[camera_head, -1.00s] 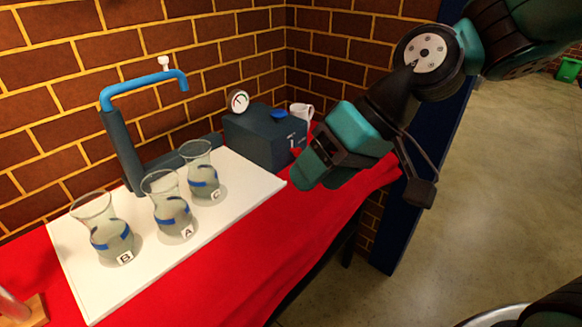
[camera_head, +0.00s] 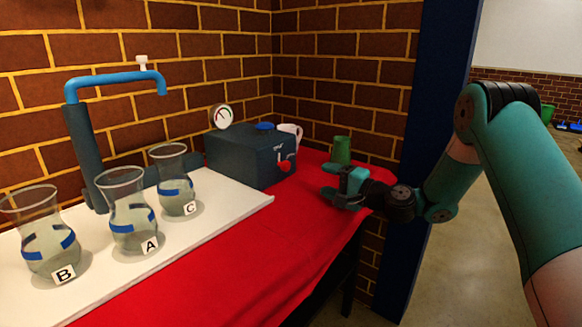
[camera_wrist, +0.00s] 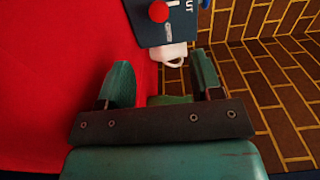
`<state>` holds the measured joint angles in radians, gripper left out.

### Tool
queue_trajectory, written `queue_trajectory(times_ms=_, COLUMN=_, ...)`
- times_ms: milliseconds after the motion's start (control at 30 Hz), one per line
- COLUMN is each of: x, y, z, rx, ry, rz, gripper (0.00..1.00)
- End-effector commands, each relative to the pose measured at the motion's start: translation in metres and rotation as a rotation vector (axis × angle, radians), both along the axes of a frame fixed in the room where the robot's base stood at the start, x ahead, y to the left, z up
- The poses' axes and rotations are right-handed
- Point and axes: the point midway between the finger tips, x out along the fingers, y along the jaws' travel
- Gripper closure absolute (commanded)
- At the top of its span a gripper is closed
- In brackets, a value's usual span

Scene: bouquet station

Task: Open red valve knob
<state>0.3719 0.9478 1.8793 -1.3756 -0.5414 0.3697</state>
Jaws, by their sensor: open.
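The red valve knob (camera_head: 285,167) sits on the front face of a dark blue-grey box (camera_head: 238,158) on the red-covered table. In the wrist view the knob (camera_wrist: 158,11) is a round red disc near the top edge, on the box's face (camera_wrist: 145,30). My gripper (camera_head: 328,182) is open and empty, to the right of the box, with its jaws toward it. In the wrist view the two fingers of my gripper (camera_wrist: 160,80) are spread wide, and the knob lies ahead of them, apart from both.
A white mug (camera_head: 291,132) stands beside the box; a green cup (camera_head: 341,149) stands behind my gripper. Several labelled glass vases, including A (camera_head: 130,215), stand on a white board (camera_head: 180,255) at left. Brick walls (camera_head: 340,80) close the back. Red cloth is clear in front of the box.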

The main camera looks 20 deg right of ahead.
Motion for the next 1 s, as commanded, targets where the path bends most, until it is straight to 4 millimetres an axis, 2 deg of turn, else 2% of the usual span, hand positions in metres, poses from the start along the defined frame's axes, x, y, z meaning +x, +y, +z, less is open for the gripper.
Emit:
queue_trajectory(times_ms=33, x=0.009, y=0.009, z=0.000, rx=-0.003, ry=-0.005, rz=0.006, gripper=0.41)
queue_trajectory(times_ms=300, x=0.059, y=0.046, z=0.000, rx=-0.002, ry=-0.004, rz=0.006, gripper=0.41)
queue_trajectory(times_ms=500, x=0.087, y=0.066, z=-0.001, rx=-0.003, ry=-0.002, rz=0.005, gripper=0.41)
queue_trajectory(times_ms=700, x=0.100, y=0.074, z=-0.001, rx=-0.002, ry=0.000, rz=0.003, gripper=0.41)
queue_trajectory(times_ms=1000, x=0.101, y=0.075, z=-0.001, rx=-0.002, ry=0.001, rz=0.001, gripper=0.41)
